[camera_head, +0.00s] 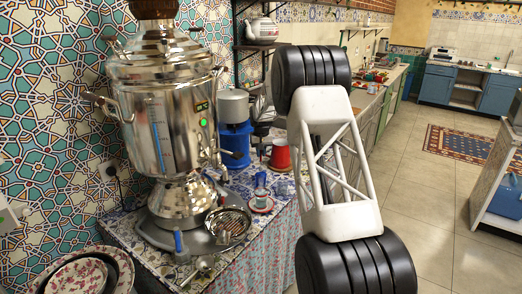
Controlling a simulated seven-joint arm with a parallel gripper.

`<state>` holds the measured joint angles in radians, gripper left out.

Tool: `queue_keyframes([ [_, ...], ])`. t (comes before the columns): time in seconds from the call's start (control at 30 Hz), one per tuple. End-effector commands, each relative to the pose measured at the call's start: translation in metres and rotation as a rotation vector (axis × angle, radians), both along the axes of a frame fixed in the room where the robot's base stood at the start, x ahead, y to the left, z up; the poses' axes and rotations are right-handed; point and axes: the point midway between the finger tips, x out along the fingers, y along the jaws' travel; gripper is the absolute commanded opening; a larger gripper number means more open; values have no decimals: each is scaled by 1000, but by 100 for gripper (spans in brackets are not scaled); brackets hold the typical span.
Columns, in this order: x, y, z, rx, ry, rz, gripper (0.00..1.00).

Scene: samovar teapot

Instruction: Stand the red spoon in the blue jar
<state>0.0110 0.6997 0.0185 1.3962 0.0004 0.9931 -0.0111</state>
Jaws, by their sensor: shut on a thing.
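My arm fills the middle right of the head view, and its far end is hidden behind its own links. I cannot make out my gripper or what it holds. I cannot make out the red spoon either. A bright blue vessel (236,145) stands upright at the back of the patterned table, right of the samovar. A grey cylinder (233,105) shows directly above it. I cannot tell whether this vessel is the blue jar. Dark shapes just right of it, beside my arm, are unclear.
The large silver samovar (166,115) stands on the table's left. A red mug (280,153) is near my arm. A small glass on a saucer (262,204), a round strainer (228,224) and a blue-handled utensil (179,243) crowd the front. Floral plates (78,277) are lower left.

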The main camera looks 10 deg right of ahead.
Motion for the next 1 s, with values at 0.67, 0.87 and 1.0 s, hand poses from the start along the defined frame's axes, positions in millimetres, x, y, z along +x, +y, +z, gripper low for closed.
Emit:
queue_keyframes([
  [0.67,0,0,-39,0,1,0,0],
  [0.87,0,0,-50,0,1,0,0],
  [1.0,0,0,-56,0,0,0,0],
])
